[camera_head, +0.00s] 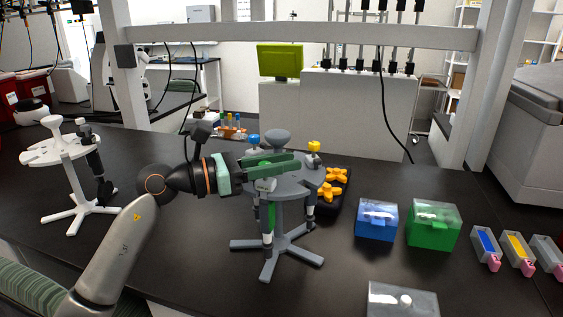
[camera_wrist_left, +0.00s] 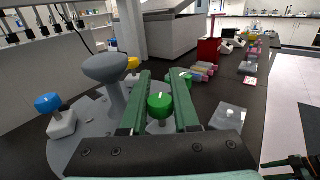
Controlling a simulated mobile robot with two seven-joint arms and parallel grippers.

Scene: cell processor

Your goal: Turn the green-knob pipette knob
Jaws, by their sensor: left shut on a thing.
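The green knob (camera_wrist_left: 160,106) of the pipette sits between the two green fingers of my left gripper (camera_wrist_left: 160,90) in the left wrist view. The left gripper (camera_head: 272,163) is shut on this knob, reaching in from the left over the grey round pipette stand (camera_head: 290,184). In the head view the fingers hide the knob. The pipette's green body (camera_head: 271,216) hangs upright below the stand's top. A dark and green part at the lower right of the left wrist view looks like my right gripper (camera_wrist_left: 290,162); its jaws are unclear.
A blue-knob pipette (camera_wrist_left: 48,103) and a yellow-knob one (camera_head: 314,147) hang on the same stand, around its grey central post top (camera_wrist_left: 106,68). A blue box (camera_head: 377,220) and a green box (camera_head: 434,224) stand to the right. A white stand (camera_head: 58,152) is at left.

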